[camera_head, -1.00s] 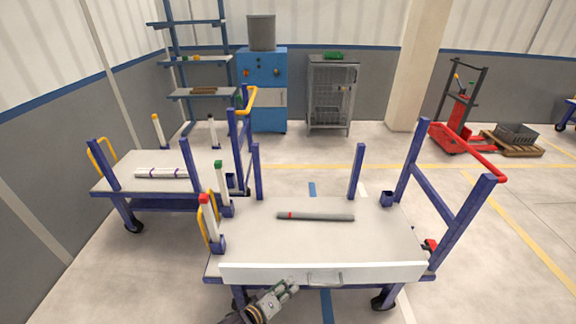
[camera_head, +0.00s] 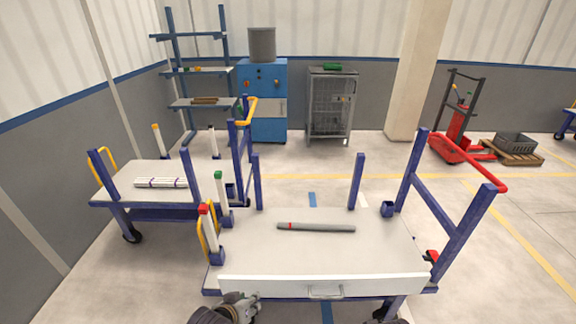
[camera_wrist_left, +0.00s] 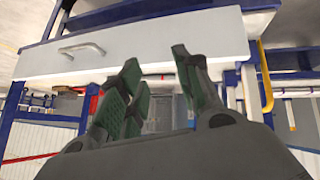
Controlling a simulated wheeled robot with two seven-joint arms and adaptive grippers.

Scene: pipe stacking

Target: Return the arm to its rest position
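My left gripper (camera_head: 246,301) is low in the head view, in front of the near cart's front left corner. In the left wrist view (camera_wrist_left: 157,62) its green-padded fingers are apart with nothing between them, below the cart's white drawer front (camera_wrist_left: 150,48). A grey pipe with a red band (camera_head: 318,227) lies on the near cart's top (camera_head: 350,255), away from the gripper. My right gripper is not in view.
A red-capped post (camera_head: 206,225) and a green-capped post (camera_head: 220,200) stand at the near cart's left side. A second cart (camera_head: 115,190) at the left carries white pipes with purple bands (camera_head: 160,182). Open floor lies left of the near cart.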

